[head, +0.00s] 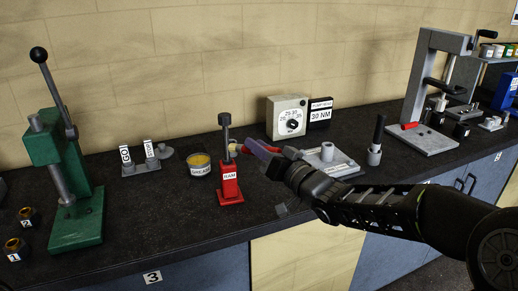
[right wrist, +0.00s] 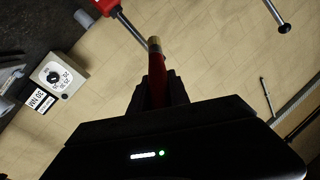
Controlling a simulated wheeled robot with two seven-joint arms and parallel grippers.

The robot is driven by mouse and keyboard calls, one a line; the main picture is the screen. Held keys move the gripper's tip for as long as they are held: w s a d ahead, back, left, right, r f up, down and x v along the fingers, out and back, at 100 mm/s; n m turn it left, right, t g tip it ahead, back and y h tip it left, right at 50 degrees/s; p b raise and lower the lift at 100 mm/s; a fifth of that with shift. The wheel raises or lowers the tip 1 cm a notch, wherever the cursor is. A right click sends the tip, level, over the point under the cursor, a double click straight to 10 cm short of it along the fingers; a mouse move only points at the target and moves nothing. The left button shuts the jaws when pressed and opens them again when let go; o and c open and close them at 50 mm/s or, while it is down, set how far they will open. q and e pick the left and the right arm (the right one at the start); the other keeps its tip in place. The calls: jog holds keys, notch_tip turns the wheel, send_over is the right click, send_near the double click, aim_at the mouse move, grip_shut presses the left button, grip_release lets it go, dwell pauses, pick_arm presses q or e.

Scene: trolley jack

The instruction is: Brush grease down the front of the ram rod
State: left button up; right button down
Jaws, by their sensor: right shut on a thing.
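The red ram (head: 230,183), labelled RAM, stands upright on the bench with its grey rod (head: 226,143) rising to a dark cap. In the right wrist view the rod (right wrist: 130,26) slants from the red body towards the brush. My right gripper (head: 268,152) is just right of the rod, shut on a red-handled brush (right wrist: 156,72). The brush's pale tip (head: 236,147) is at the rod's right side; I cannot tell whether they touch. The grease tin (head: 199,166) sits left of the ram. My left gripper is not in view.
A green press (head: 75,185) stands at left, with a small labelled stand (head: 140,161) near the tin. A dial box (head: 288,118) is behind my gripper. A grey plate (head: 328,161) and a grey frame press (head: 425,95) are to the right. The bench front before the ram is clear.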

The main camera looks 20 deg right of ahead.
jog(key=w, duration=0.6)
jog(key=shift+w, duration=0.4)
jog(key=shift+w+d+p, duration=0.15)
jog(key=shift+w+p, duration=0.05)
jog(key=shift+p, duration=0.1)
dwell(1.4)
jog(key=shift+f, duration=0.1)
jog(key=shift+f+b, duration=0.75)
jog(key=shift+b, duration=0.05)
jog(key=shift+f, duration=0.15)
dwell(0.4)
jog(key=shift+f+b, duration=0.7)
jog(key=shift+b, duration=0.05)
jog(key=shift+f+b, duration=0.75)
jog(key=shift+f, duration=0.05)
dwell(0.5)
